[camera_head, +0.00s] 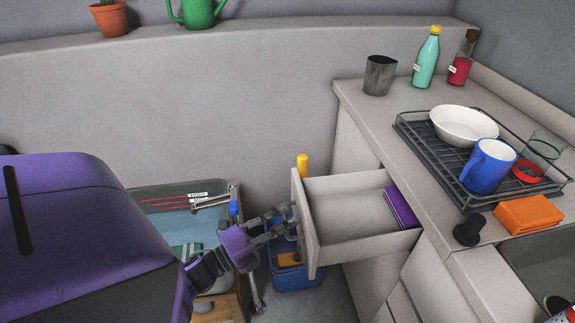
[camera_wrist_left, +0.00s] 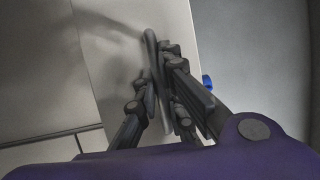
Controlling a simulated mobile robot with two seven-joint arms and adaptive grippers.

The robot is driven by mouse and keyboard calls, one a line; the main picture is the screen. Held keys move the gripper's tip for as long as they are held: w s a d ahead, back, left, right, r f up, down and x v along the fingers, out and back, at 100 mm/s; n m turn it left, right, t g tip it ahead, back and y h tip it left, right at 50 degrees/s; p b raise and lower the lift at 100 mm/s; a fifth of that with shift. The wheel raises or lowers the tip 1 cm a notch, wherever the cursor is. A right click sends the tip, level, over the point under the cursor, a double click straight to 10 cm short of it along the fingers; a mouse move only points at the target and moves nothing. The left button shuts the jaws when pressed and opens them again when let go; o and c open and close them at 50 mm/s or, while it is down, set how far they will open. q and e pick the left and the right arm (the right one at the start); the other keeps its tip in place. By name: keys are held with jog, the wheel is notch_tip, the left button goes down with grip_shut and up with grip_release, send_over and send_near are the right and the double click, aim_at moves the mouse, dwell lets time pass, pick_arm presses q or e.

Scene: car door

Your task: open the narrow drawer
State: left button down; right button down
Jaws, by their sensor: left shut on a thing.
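The narrow drawer (camera_head: 345,208) is pulled out of the grey counter on the right, with its open top and inside in view. A purple item (camera_head: 401,207) lies inside it near the counter end. My left gripper (camera_head: 290,219) is at the outer face of the drawer front (camera_head: 306,222). In the left wrist view, the fingers (camera_wrist_left: 160,100) are shut around the dark bar handle (camera_wrist_left: 151,70) on the pale drawer front (camera_wrist_left: 110,50). In the head view the handle is hidden by the fingers. My right gripper is not in view.
A blue bin (camera_head: 297,277) stands on the floor below the drawer front. A low toolbox-like tray (camera_head: 180,192) is left of my gripper. The counter holds a dish rack (camera_head: 425,150), a white bowl (camera_head: 464,124) and a blue mug (camera_head: 487,168).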

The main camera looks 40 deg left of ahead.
pick_arm(q)
jog(key=c, duration=1.8)
grip_release()
jog(key=shift+c, duration=0.2)
jog(key=shift+s, duration=0.15)
jog(key=v, duration=1.1)
jog(key=shift+s, duration=0.4)
jog(key=shift+a+f, duration=0.1)
jog(key=shift+a, duration=0.05)
